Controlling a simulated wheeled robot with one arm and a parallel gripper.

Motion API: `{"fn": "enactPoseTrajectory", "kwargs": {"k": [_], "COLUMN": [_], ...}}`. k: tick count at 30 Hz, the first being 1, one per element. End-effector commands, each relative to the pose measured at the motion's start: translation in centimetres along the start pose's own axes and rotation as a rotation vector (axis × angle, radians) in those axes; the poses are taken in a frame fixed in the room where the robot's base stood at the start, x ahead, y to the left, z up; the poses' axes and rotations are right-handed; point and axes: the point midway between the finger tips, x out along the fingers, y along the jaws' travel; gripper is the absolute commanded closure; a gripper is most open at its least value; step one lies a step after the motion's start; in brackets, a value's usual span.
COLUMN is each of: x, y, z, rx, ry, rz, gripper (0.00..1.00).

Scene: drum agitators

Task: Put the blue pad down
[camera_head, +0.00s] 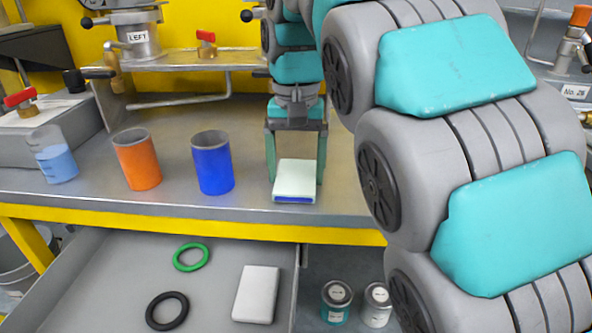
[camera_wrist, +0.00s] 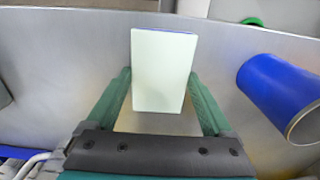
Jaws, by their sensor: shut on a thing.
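The blue pad (camera_head: 294,181) is a flat block with a pale, whitish-green top and a blue front edge. It is near the front edge of the grey bench, right of the blue cup. My gripper (camera_head: 296,164) is shut on it, with one green finger along each side. In the wrist view the pad (camera_wrist: 163,55) lies between the fingers of my gripper (camera_wrist: 161,78), and a thin blue strip shows at its far edge. I cannot tell whether its underside touches the bench.
The blue cup (camera_head: 212,163) and orange cup (camera_head: 138,160) stand left of the pad; a beaker (camera_head: 54,157) of blue liquid is farther left. The open drawer (camera_head: 110,275) below holds a green ring (camera_head: 191,257), black ring (camera_head: 167,311) and white block (camera_head: 256,294). Two cans (camera_head: 337,302) stand beside it.

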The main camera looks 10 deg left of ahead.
Motion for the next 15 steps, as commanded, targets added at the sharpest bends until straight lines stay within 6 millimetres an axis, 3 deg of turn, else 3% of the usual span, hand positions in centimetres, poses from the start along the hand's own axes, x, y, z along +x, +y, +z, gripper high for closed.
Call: {"fn": "enactPoseTrajectory", "kwargs": {"k": [8, 9, 12, 15], "x": [0.33, 0.28, 0.26, 0.27], "y": [-0.02, -0.03, -0.03, -0.03], "z": [-0.03, -0.04, -0.04, -0.03], "rx": [0.0, 0.0, 0.0, 0.0], "ry": [0.001, 0.002, 0.002, 0.001], "rz": [0.0, -0.001, 0.0, 0.0], "gripper": [0.66, 0.11, 0.0, 0.0]}}
